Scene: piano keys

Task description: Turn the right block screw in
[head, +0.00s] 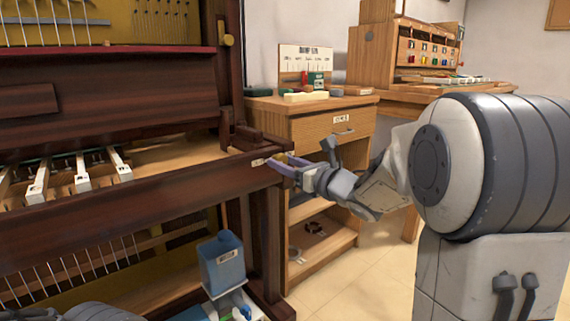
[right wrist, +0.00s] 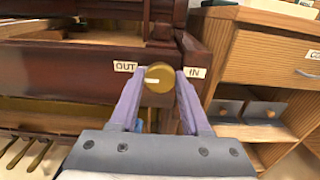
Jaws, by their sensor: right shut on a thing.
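The right block screw is a round brass knob (right wrist: 159,79) on the dark wooden front of the piano. It sits between an OUT label (right wrist: 125,66) on the left and an IN label (right wrist: 194,72) on the right in the right wrist view. A pale mark shows on the knob's face. My right gripper (right wrist: 160,88) is shut on the knob, with one purple finger on each side. In the head view the gripper (head: 284,163) is at the right end of the piano's key rail and mostly hides the knob. My left gripper is not in view.
Several loose white keys (head: 82,176) stand in the piano at the left. A wooden cabinet (head: 318,125) with a drawer and open shelves stands close to the right of the piano. A blue container (head: 222,264) is below the rail. Floor shows at the right.

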